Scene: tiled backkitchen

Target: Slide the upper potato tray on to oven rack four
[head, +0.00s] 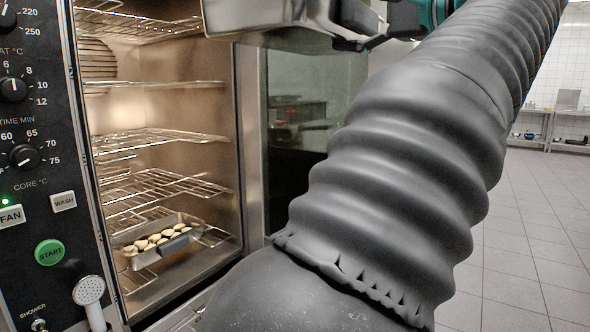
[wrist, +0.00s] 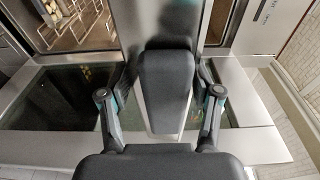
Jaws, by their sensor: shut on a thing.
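The metal tray (head: 262,16) is at the top edge of the head view, high in front of the oven's right side. Its contents are cut off, so I cannot see any potatoes in it. My gripper (head: 362,24) is shut on its near end, partly cut off by the frame. In the wrist view my gripper's fingers (wrist: 163,92) flank a dark grey block. The oven (head: 245,140) is open, with several wire racks inside, including an upper rack (head: 150,83) and a middle rack (head: 155,137). I cannot tell which is rack four.
Another tray (head: 142,262) with pale potato pieces and a dark grip sits low in the oven. The glass door (head: 300,110) stands to the right of the opening. The control panel (head: 38,105) is at the left. Tiled floor (head: 530,230) lies clear at the right.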

